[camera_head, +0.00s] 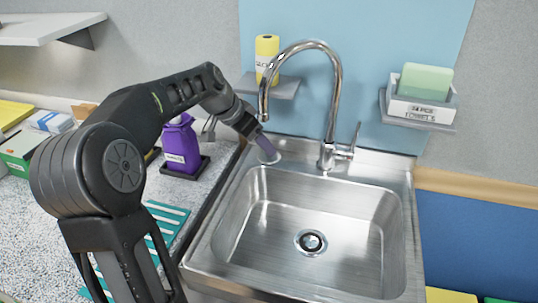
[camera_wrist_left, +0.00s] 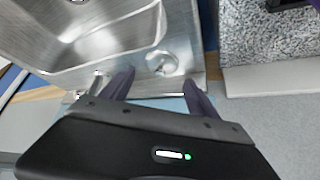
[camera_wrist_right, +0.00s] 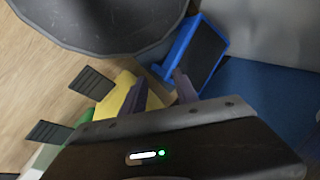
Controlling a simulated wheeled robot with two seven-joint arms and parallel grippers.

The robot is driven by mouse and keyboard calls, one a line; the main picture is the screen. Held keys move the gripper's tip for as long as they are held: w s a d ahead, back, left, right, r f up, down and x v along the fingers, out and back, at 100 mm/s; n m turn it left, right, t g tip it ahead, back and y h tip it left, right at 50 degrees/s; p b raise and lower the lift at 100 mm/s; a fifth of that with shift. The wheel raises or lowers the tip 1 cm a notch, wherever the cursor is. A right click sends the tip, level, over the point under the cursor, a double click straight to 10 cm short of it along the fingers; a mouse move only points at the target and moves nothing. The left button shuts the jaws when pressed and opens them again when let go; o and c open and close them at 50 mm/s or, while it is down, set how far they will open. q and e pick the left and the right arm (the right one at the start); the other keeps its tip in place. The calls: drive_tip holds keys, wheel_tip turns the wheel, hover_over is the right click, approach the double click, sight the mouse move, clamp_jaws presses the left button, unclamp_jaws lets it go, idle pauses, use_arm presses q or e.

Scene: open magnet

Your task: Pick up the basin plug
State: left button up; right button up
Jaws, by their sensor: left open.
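The basin plug (camera_wrist_left: 162,64) is a small round metallic disc on the steel rim at the sink's back left corner. In the head view the plug (camera_head: 266,161) shows just below my left fingertips and is partly hidden by them. My left gripper (camera_head: 264,143) points down at it, open, and is empty. In the left wrist view the plug lies ahead of and between the fingers of my left gripper (camera_wrist_left: 160,80); I cannot tell whether they touch it. My right gripper (camera_wrist_right: 160,78) shows only in its own wrist view, open and empty.
The steel sink (camera_head: 390,235) has an open drain (camera_head: 311,242) and a tall faucet (camera_head: 330,100). A purple bottle (camera_head: 181,145) stands on the counter left of my left gripper. A blue-framed object (camera_wrist_right: 200,50) lies near my right gripper.

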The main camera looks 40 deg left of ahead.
sight(265, 157)
use_arm(q)
drive_tip(key=shift+p+x, duration=0.4)
drive_tip(key=shift+x, duration=2.2)
drive_tip(key=shift+a, duration=0.1)
drive_tip(key=c, duration=1.1)
